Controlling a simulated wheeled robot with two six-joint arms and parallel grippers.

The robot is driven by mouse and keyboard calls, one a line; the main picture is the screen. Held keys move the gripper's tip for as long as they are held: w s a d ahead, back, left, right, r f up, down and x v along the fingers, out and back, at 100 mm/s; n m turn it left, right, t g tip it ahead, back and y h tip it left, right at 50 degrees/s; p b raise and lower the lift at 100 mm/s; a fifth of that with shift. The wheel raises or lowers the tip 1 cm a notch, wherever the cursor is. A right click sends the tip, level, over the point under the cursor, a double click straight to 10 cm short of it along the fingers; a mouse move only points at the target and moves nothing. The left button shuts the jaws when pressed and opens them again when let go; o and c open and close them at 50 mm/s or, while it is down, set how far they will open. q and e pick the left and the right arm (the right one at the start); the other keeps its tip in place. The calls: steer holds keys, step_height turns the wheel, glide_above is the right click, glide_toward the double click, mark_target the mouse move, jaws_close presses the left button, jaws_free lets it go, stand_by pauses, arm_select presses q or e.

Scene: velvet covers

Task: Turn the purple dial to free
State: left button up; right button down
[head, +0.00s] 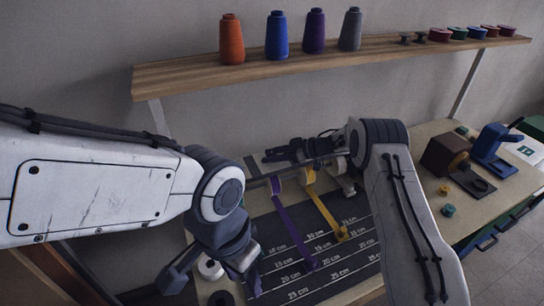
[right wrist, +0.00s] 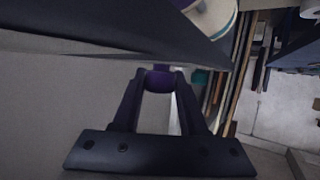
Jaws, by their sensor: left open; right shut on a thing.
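The purple dial (right wrist: 160,80) shows as a small purple piece between the fingertips of my right gripper (right wrist: 162,73), which is shut on it in the right wrist view. In the head view my right gripper (head: 272,156) is at the rack above the ribbons, and the dial cannot be made out there. Its setting cannot be read. A purple ribbon (head: 291,226) hangs from the rack onto the dark measuring mat (head: 325,268). My left gripper (head: 215,283) is open and empty, low at the near left of the mat.
A yellow ribbon (head: 322,208) lies beside the purple one. A wooden shelf (head: 190,76) with thread cones and spools runs above. Brown (head: 444,155) and blue (head: 492,145) devices stand on the right of the table. A white roll (head: 210,268) sits by my left gripper.

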steer(key=shift+w+r, duration=0.1)
steer(key=shift+c, duration=2.2)
jaws_free()
steer(key=b+v, duration=0.3)
steer(key=v, duration=0.6)
steer(key=shift+d, duration=0.4)
steer(key=shift+s+d+r, duration=0.2)
steer(key=shift+s+d, duration=0.05)
steer(key=shift+d, duration=0.05)
